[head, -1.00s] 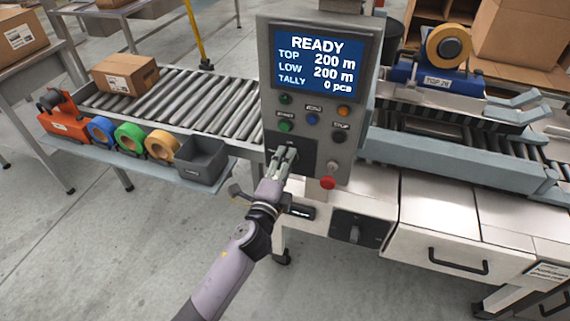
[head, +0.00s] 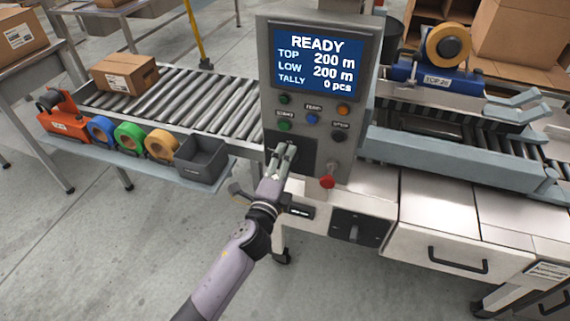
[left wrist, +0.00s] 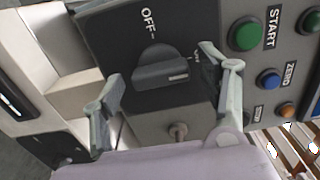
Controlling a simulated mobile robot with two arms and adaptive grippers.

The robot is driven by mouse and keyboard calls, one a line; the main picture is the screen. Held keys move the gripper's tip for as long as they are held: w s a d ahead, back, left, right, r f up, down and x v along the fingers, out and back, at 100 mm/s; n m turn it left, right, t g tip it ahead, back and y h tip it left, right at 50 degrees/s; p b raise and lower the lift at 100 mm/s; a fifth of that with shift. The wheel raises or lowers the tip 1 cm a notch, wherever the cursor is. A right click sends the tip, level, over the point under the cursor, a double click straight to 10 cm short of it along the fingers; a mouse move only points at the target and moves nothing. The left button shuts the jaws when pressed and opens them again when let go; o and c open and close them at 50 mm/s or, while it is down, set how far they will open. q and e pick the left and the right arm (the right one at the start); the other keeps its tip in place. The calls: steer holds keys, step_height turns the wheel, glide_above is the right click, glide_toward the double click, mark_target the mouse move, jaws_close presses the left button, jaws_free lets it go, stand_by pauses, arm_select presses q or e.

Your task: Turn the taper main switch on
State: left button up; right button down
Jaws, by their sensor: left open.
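The taper main switch is a dark rotary knob (left wrist: 162,70) on a black plate (head: 303,152) low on the grey control panel. In the left wrist view its white mark lies at the right end, towards the label beside the right finger, which is partly covered; the OFF label is at the top. My left gripper (head: 284,151) is open in front of the plate and hides the knob in the head view. In the left wrist view its fingers (left wrist: 160,64) stand on either side of the knob, without visible contact. My right gripper is not in view.
The panel screen (head: 317,63) reads READY. Coloured buttons (head: 312,118) sit just above the plate, and a red mushroom button (head: 327,182) below right. A roller conveyor (head: 210,100) and a grey bin (head: 201,160) are to the left. A black-plated switch (head: 360,228) is lower on the cabinet.

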arm_select(q)
steer(key=v, duration=1.2)
stand_by(0.4)
steer(key=s+a+f+n+g+y, duration=0.1)
steer(key=s+a+f+n+g, duration=0.25)
steer(key=f, duration=0.85)
steer(key=s+a+f+n+g+y, duration=0.2)
steer(key=s+a+f+n, duration=0.15)
steer(key=f, duration=0.95)
steer(key=s+a+f+n+g+y, duration=0.1)
steer(key=s+a+f+n+g, duration=0.25)
steer(key=f, duration=0.85)
steer(key=s+a+f+n+g, duration=0.2)
steer(key=s+f, duration=0.3)
steer(key=s, duration=0.5)
steer(key=s+a+f+n+g+y, duration=0.1)
steer(key=s+a+f+n, duration=0.3)
steer(key=s, duration=0.6)
steer(key=s+a+f+n+g, duration=0.3)
steer(key=s+f, duration=0.4)
steer(key=s, duration=0.4)
steer(key=shift+f+g+y, duration=0.3)
steer(key=shift+f+g, duration=0.1)
steer(key=shift+g, duration=0.2)
steer(key=shift+a, duration=0.15)
